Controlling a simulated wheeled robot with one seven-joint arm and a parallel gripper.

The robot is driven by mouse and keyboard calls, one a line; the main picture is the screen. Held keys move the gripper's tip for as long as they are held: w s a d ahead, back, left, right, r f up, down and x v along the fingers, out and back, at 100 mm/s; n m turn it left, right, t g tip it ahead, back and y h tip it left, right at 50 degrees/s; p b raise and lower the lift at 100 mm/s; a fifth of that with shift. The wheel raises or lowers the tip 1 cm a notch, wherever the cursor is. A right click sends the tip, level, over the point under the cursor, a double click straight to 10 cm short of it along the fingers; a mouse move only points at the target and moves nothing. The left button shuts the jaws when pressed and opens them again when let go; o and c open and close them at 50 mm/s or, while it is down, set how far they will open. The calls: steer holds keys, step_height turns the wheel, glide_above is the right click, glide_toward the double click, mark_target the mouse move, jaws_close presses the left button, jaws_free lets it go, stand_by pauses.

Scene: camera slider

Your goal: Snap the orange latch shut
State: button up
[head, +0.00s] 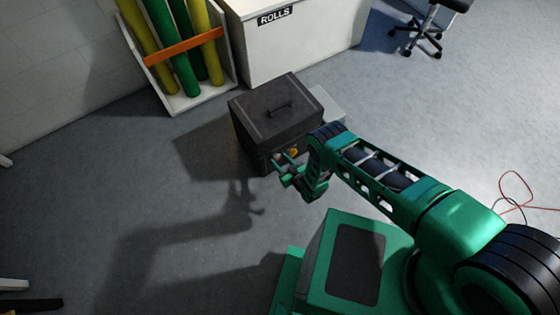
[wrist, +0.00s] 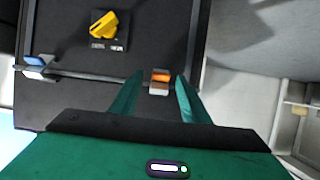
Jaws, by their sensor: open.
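My gripper (head: 285,164) is open at the front of the case. In the wrist view its two green fingers stand on either side of the orange latch, with a gap to each. The latch is not discernible in the head view.
A blue latch (wrist: 33,62) and a yellow knob (wrist: 104,25) are also on the case. A white cabinet (head: 300,40) marked ROLLS and a rack of rolls (head: 183,45) stand behind. A red cable (head: 515,190) lies at right.

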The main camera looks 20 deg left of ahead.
mark_target(279, 155)
steer(key=shift+c, duration=0.3)
steer(key=c, duration=1)
steer(key=shift+w+a+r+g+h, duration=0.15)
steer(key=shift+w+r+g+h, duration=0.05)
steer(key=shift+r+g+h, duration=0.2)
steer(key=shift+w+a+r+g+h, duration=0.2)
steer(key=shift+r+g+h, duration=0.15)
steer(key=shift+h, duration=0.15)
steer(key=shift+w+a+r+g+h, duration=0.2)
steer(key=shift+r+g+h, duration=0.1)
steer(key=shift+g+h, duration=0.3)
steer(key=shift+w+a+r+g+h, duration=0.1)
steer(key=shift+w+r+g+h, duration=0.2)
steer(key=shift+h, duration=0.4)
steer(key=shift+s, duration=0.1)
steer(key=o, duration=1)
steer(key=shift+c, duration=0.2)
steer(key=shift+o, duration=0.5)
steer(key=shift+s, duration=0.1)
steer(key=v, duration=1)
steer(key=shift+d+r, duration=0.25)
steer(key=shift+r, duration=0.05)
